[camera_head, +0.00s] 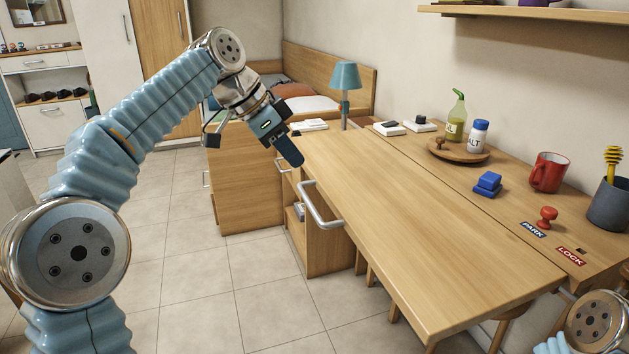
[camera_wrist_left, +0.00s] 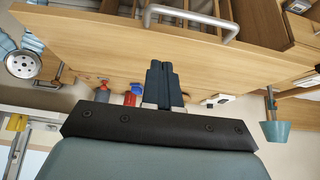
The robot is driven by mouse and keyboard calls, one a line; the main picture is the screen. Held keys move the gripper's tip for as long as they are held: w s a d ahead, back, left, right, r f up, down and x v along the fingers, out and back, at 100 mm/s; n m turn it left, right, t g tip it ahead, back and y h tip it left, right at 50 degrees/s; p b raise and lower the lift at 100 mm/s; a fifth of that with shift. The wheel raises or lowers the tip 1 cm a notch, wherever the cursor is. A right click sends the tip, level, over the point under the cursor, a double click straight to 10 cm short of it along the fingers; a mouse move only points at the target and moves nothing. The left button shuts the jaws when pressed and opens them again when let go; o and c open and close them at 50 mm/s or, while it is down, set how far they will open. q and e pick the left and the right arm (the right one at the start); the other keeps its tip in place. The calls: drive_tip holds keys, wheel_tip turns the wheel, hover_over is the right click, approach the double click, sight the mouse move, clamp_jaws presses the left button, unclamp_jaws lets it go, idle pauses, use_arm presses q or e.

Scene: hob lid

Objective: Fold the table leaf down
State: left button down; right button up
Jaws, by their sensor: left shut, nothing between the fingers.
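The table leaf (camera_head: 430,220) is a wide light-wood panel lying level, flush with the fixed wooden strip along the wall. A metal bar handle (camera_head: 322,208) is on its left edge; the handle also shows at the top of the left wrist view (camera_wrist_left: 190,18). My left gripper (camera_head: 291,154) is shut and empty, near the leaf's far left corner, apart from the handle. Its dark fingers show together in the left wrist view (camera_wrist_left: 162,75). A red knob (camera_head: 546,217) stands upright by the PARK label (camera_head: 533,229); a small dark hole is by the LOCK label (camera_head: 571,256). My right gripper is out of view.
The leaf's top is bare. A blue lamp (camera_head: 345,78) stands beyond. Tiled floor is open at left.

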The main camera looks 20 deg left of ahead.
use_arm(q)
drive_tip(key=b, duration=0.2)
hover_over(317, 216)
wheel_tip(317, 216, down, 8)
drive_tip(key=shift+f, duration=0.1)
drive_tip(key=f, duration=0.2)
drive_tip(key=f+b, duration=0.1)
drive_tip(key=f, duration=0.1)
drive_tip(key=shift+s+a, duration=0.25)
